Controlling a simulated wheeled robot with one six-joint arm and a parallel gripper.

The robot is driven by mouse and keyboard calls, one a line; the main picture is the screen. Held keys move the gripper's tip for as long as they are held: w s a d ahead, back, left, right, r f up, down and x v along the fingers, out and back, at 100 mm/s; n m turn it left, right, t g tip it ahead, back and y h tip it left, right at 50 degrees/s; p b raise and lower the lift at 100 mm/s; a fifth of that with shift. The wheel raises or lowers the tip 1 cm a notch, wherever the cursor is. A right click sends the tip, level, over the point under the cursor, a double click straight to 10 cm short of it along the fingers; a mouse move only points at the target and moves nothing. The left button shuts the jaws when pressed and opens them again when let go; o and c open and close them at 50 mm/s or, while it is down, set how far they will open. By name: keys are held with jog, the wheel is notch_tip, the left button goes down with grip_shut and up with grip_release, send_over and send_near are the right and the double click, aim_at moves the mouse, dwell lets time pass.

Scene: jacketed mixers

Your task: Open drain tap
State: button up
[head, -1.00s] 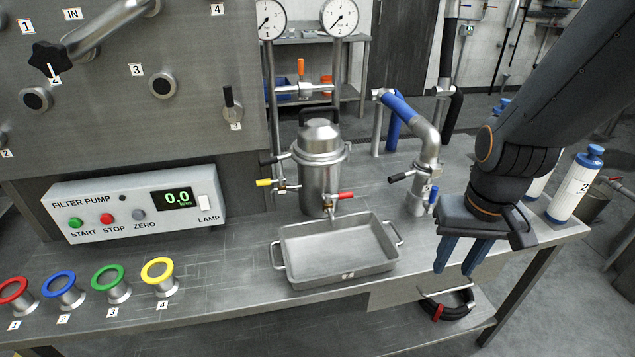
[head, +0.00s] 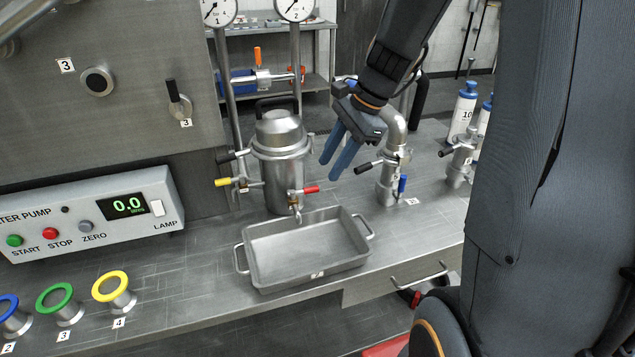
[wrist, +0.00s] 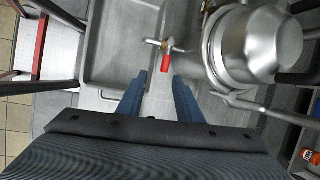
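The drain tap with a red handle (head: 309,190) sits low on the front of the steel filter vessel (head: 283,150), above a metal tray (head: 310,262). In the wrist view the red handle (wrist: 165,66) shows just beyond and between my fingertips. My gripper (head: 335,168) is open and empty, to the right of the vessel and above the red handle in the head view. Its two blue fingers (wrist: 152,88) point towards the tap with a clear gap between them. I see no contact with the handle.
A yellow-handled valve (head: 224,182) is on the vessel's left side. A pipe with black and blue handles (head: 392,170) stands to the right of my gripper. The filter pump box (head: 90,215) and coloured rings (head: 110,286) lie to the left.

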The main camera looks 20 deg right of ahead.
aim_at(314, 187)
jog(key=shift+m, duration=0.5)
jog(key=x, duration=0.5)
jog(key=w+x, duration=0.1)
jog(key=x, duration=0.1)
jog(key=shift+w+f+p, duration=0.1)
jog(key=shift+p, duration=0.25)
jog(key=shift+c, duration=0.4)
grip_shut()
jog(key=shift+a, duration=0.1)
